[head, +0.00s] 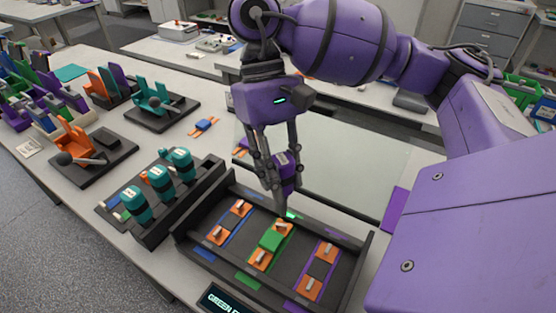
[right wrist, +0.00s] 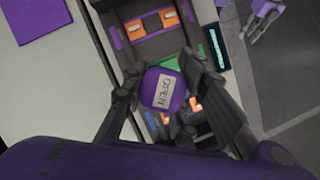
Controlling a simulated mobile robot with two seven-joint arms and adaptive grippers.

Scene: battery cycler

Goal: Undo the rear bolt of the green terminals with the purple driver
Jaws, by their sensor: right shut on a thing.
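My right gripper (head: 283,180) is shut on the purple driver (head: 285,172), which hangs upright over the rear end of the green terminals. The driver's tip (head: 283,211) is close above the rear bolt; I cannot tell if it touches. The green block (head: 271,240) lies mid-tray between a rear orange terminal (head: 284,228) and a front orange terminal (head: 261,259), each with a bolt. In the right wrist view, the driver's purple cap (right wrist: 164,90) reads "OPEN" and hides the bolt below. My left gripper (right wrist: 262,18) shows small at that view's top right, fingers unclear.
The dark tray (head: 364,262) also holds blue terminals (head: 229,222) at left and purple terminals (head: 319,270) at right. A rack with several teal drivers (head: 181,165) stands left of it. A display (head: 222,299) starting "GREEN" is in front.

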